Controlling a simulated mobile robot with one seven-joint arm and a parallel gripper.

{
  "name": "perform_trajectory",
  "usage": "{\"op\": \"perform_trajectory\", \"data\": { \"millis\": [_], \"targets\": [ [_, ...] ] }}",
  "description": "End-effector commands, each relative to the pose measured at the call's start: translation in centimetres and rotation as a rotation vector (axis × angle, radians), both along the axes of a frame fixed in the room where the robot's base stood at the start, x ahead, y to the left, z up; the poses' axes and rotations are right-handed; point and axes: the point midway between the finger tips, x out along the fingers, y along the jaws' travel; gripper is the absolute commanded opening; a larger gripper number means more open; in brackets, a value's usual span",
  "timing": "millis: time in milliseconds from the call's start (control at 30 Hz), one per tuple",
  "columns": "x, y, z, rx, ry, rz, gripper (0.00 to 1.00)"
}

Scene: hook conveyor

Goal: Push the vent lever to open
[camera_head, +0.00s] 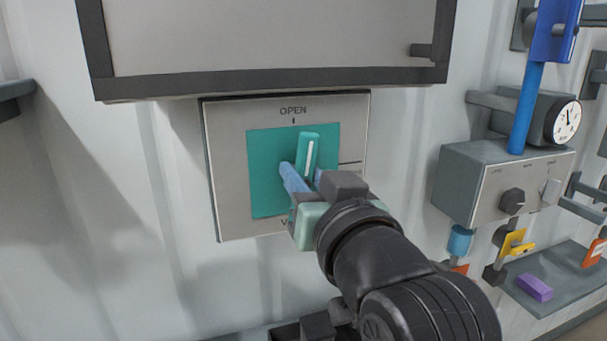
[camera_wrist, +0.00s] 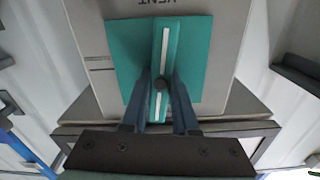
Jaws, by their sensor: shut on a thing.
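The vent lever (camera_head: 309,146) is a teal bar with a white stripe, on a teal square plate (camera_head: 265,160) in a grey panel. In the head view it stands nearly upright, its tip just below and slightly right of the OPEN mark (camera_head: 293,112). My gripper (camera_head: 305,179) has its blue fingers on either side of the lever, shut on it. The wrist view shows the panel upside down, with the lever (camera_wrist: 164,45) upright, its dark pivot at mid-length and my fingers (camera_wrist: 160,90) flanking its lower half. The VENT label is partly hidden behind my gripper in the head view.
A dark-framed board (camera_head: 270,80) sits just above the panel. To the right are a grey control box (camera_head: 465,180) with a knob, a gauge (camera_head: 566,121), a blue upright bar (camera_head: 527,105) and a shelf (camera_head: 560,285) with a purple block (camera_head: 534,288).

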Motion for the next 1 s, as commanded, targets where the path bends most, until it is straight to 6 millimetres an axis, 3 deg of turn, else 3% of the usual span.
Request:
{"op": "perform_trajectory", "data": {
  "millis": [300, 567, 600, 733, 1000],
  "targets": [
    [-0.02, 0.14, -0.15, -0.145, -0.047, 0.001, 0.00],
    [-0.01, 0.13, -0.01, -0.151, -0.047, 0.000, 0.00],
    [-0.01, 0.13, -0.01, -0.151, -0.047, 0.000, 0.33],
    [-0.01, 0.12, 0.00, -0.150, -0.048, 0.000, 0.56],
    [-0.03, 0.11, 0.00, -0.149, -0.047, 0.000, 0.57]
  ]
}}
